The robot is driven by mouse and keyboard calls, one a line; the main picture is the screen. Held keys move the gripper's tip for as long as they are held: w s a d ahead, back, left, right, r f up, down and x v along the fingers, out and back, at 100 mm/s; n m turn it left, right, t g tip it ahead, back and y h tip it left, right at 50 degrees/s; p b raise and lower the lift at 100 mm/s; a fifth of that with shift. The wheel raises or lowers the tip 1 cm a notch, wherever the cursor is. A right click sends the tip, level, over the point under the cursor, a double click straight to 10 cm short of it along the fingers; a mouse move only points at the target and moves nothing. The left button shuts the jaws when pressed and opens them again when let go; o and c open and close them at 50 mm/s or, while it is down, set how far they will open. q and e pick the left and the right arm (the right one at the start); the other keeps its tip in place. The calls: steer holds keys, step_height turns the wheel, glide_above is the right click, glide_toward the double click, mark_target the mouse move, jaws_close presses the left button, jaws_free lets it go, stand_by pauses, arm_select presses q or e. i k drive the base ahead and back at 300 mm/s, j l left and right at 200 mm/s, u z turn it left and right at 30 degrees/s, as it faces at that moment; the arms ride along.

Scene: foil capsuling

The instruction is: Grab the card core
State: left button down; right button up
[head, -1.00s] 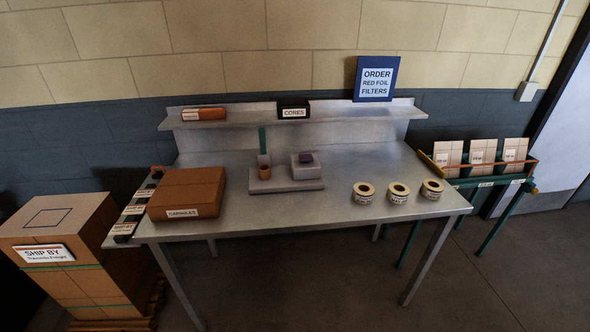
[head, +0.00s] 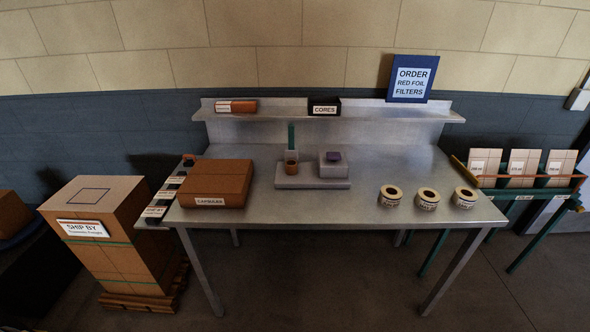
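A black box labelled CORES (head: 324,106) stands on the shelf at the back of the metal table; its contents cannot be made out. A small brown cylinder (head: 291,169), perhaps a card core, stands upright at the left of a grey fixture (head: 312,183) on the table. A purple piece (head: 333,156) sits on the grey block at the fixture's right. Neither of my grippers is in the head view.
A brown CAPSULES box (head: 216,184) lies on the table's left. Several label rolls (head: 427,199) lie front right. The front middle of the metal table (head: 310,208) is clear. A carton stack (head: 105,240) stands left, a rack with cartons (head: 522,168) right.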

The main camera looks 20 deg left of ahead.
mark_target(290, 170)
steer(key=i+l+u, duration=0.3)
steer(key=i, duration=0.2)
steer(key=i+l+u, duration=0.3)
steer(key=i+l, duration=0.05)
steer(key=i, duration=0.1)
